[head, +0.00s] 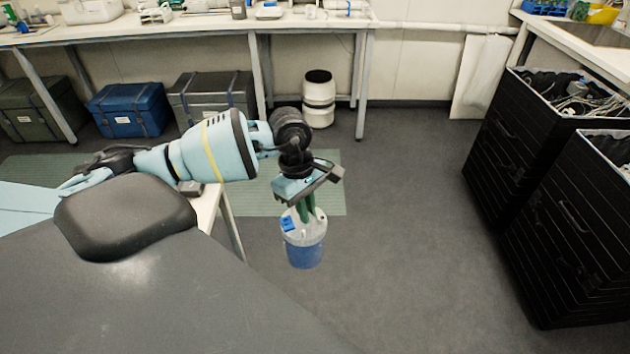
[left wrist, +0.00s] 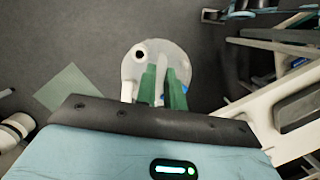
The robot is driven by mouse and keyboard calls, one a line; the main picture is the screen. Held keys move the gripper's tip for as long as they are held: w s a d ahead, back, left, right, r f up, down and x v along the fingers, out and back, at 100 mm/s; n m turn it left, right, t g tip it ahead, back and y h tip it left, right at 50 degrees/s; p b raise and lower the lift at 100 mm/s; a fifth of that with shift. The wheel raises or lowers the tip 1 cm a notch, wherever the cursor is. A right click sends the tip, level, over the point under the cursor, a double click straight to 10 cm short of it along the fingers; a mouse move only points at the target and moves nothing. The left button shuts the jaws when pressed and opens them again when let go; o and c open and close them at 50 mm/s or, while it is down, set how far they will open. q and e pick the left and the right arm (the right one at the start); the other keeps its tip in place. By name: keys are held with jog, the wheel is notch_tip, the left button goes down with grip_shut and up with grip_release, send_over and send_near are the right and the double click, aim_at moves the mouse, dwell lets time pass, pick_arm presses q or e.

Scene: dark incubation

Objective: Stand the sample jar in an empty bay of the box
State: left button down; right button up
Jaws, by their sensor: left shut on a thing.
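The sample jar (head: 305,254) has a blue body and a pale lid with a small blue part on it. My left gripper (head: 307,211) points down with its green fingers shut on the top of the jar. The jar hangs upright, or nearly so, above the dark floor. In the left wrist view the round pale lid (left wrist: 136,66) with a dark-holed spout lies around the green fingers (left wrist: 163,88); the jar's body is hidden below it. My right gripper is not in view. I cannot make out a box with bays.
Two black ribbed bins (head: 512,165) with cables stand at the right. A blue case (head: 128,110) and grey cases stand under the white bench (head: 190,27) at the back, near a white drum (head: 318,98). A white table edge (head: 209,205) is left of the jar. The middle floor is clear.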

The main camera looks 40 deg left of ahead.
pick_arm(q)
jog(key=s+d+f+m+g+y+p, duration=0.1)
jog(key=s+d+f+m, duration=0.6)
jog(key=m, duration=0.9)
jog(key=shift+s+d+f+m+g+y, duration=0.15)
jog(key=shift+s+d+m+g+y, duration=0.45)
jog(key=shift+s+d, duration=0.95)
jog(key=shift+w, duration=0.2)
